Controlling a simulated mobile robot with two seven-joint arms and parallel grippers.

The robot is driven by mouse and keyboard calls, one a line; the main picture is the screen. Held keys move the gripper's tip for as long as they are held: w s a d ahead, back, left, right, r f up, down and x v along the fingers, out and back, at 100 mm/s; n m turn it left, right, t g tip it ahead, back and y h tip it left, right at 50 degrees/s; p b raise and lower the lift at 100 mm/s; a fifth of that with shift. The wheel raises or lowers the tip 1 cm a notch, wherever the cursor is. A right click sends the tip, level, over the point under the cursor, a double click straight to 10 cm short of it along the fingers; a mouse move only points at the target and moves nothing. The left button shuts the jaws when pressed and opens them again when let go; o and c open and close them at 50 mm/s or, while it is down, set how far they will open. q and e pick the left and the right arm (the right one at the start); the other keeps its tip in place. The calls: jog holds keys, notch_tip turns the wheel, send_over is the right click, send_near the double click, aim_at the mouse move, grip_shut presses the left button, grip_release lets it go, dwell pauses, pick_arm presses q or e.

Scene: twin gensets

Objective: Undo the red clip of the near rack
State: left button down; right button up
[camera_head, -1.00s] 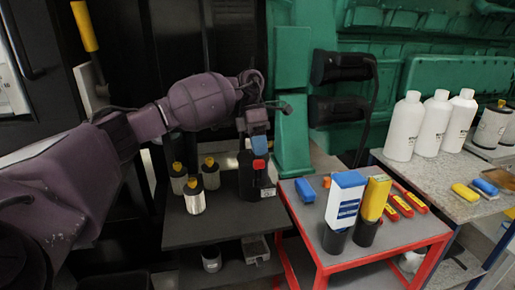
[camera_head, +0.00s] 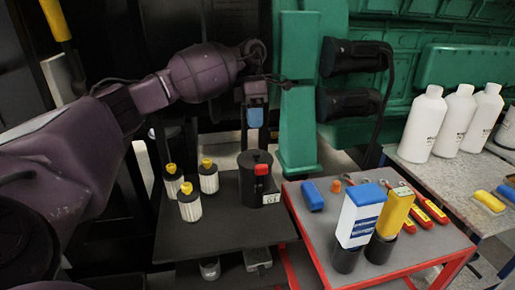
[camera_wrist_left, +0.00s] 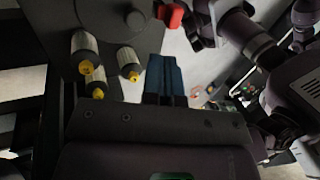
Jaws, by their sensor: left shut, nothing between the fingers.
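A black canister (camera_head: 256,186) with a red clip (camera_head: 262,169) on its upper front side stands upright on a dark table (camera_head: 225,238). It may be the near rack; the frames do not make this certain. My left gripper (camera_head: 255,117) has blue fingertips, which are shut and empty. It hangs above the canister, apart from the red clip. In the left wrist view the blue fingers (camera_wrist_left: 164,78) are together, with the canister (camera_wrist_left: 105,22) and red clip (camera_wrist_left: 170,15) at the top. Whether the clip is fastened cannot be told. My right gripper is not clearly visible.
Several white filters with yellow caps (camera_head: 190,203) stand left of the canister. A red-framed cart (camera_head: 325,235) at right holds a blue-and-white box (camera_head: 358,217), a yellow box (camera_head: 396,213) and red tools. White bottles (camera_head: 424,124) stand further right. Green machinery (camera_head: 298,120) rises behind.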

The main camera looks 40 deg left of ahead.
aim_at(258, 156)
pick_arm(q)
jog(key=x, duration=0.8)
jog(key=shift+f, duration=0.15)
jog(key=shift+s+d+f, duration=0.15)
jog(key=shift+d+f, duration=0.05)
jog(key=shift+f, duration=0.55)
jog(key=shift+s+d, duration=0.1)
